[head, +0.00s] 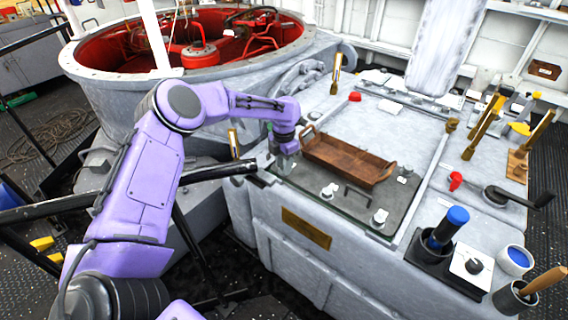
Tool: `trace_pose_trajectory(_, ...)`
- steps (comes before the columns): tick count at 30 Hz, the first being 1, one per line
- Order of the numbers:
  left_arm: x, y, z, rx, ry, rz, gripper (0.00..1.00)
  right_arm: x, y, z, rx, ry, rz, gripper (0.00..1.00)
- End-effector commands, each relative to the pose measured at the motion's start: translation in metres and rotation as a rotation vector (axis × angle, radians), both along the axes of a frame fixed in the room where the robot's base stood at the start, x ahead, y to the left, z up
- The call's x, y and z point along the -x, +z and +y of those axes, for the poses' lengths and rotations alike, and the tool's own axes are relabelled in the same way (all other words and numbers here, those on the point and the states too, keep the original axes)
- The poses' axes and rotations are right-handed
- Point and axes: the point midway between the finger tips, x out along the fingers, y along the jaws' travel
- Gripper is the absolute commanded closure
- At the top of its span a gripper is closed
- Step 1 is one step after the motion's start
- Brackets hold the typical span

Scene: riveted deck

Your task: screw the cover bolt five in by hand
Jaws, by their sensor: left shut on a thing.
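A grey cover plate (318,177) with a black bar handle (357,194) lies on the white housing. Pale bolts show along its edges, one near the front corner (379,219) and one on the front edge (328,190). Others show at the right end (406,172) and the back left (315,115). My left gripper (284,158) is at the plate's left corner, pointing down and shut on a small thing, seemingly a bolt. The fingers mostly hide it, so I cannot tell how deep it sits. I cannot tell which bolt is number five. My right gripper is out of view.
A wooden tray (343,160) with raised handles sits on the cover, just right of my left gripper. A large red-lined opening (120,55) is behind my arm.

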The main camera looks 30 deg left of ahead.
Motion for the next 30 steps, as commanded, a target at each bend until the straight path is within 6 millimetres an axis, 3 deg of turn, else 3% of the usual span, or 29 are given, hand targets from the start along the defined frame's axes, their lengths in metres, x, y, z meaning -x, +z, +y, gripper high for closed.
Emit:
trace_pose_trajectory(14,-0.003,0.005,0.002,-0.002,-0.01,-0.009,0.97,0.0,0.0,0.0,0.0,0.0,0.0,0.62)
trace_pose_trajectory(15,-0.003,0.004,0.002,-0.002,-0.01,-0.009,0.54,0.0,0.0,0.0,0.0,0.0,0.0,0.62)
trace_pose_trajectory(16,-0.002,0.004,0.001,-0.002,-0.01,-0.008,0.44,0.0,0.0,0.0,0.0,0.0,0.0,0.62)
trace_pose_trajectory(25,-0.001,0.003,0.001,-0.001,-0.011,-0.004,0.41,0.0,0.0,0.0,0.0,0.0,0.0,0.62)
trace_pose_trajectory(30,-0.002,0.026,0.001,0.0,-0.011,-0.008,0.41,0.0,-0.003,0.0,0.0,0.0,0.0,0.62)
